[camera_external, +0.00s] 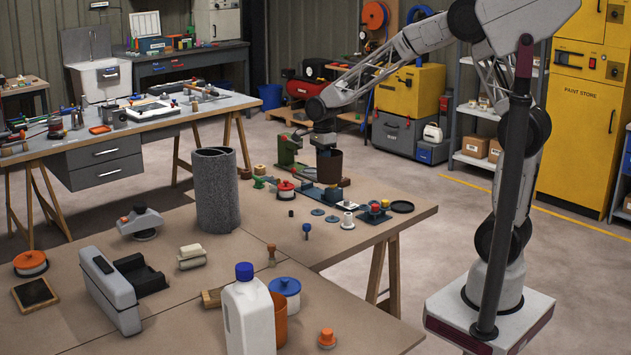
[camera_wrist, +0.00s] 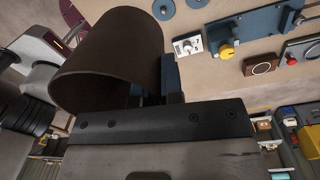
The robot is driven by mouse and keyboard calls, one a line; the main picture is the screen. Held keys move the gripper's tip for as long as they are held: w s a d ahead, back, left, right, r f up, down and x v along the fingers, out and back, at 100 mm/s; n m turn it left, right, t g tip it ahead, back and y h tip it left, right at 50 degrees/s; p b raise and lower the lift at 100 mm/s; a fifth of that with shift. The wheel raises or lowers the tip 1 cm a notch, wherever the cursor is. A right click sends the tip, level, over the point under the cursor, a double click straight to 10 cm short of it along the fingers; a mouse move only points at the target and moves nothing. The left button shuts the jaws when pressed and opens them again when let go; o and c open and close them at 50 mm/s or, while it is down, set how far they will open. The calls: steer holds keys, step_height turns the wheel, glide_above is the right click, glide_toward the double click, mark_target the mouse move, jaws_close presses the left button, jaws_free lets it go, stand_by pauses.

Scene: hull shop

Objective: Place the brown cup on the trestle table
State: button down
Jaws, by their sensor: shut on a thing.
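The brown cup (camera_external: 329,167) is dark and open-topped. My gripper (camera_external: 324,149) reaches down to it over the far right part of the near trestle table (camera_external: 330,255) and is shut on it. In the wrist view the cup (camera_wrist: 105,62) lies large at upper left, against the dark fingers of my gripper (camera_wrist: 163,88). I cannot tell whether the cup's base touches the things below it. The near table has a brown top and wooden trestle legs.
Close to the cup are a green tool (camera_external: 287,150), a board with small knobs (camera_external: 375,214) and a black ring (camera_external: 402,206). A grey felt cylinder (camera_external: 216,190) and a white jug (camera_external: 248,315) stand further left and nearer. Another trestle-legged table (camera_external: 170,120) is behind left.

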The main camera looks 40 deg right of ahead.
steer(key=w+a+f, duration=0.1)
steer(key=w+a, duration=0.1)
steer(key=a, duration=1.5)
steer(key=w+a+f, duration=0.1)
steer(key=w+a, duration=0.1)
steer(key=a, duration=1.5)
steer(key=f, duration=0.5)
steer(key=shift+s+a+f, duration=0.2)
steer(key=shift+a, duration=0.2)
steer(key=shift+f, duration=0.1)
steer(key=shift+f, duration=2.4)
steer(key=shift+f, duration=2.5)
steer(key=shift+f, duration=0.1)
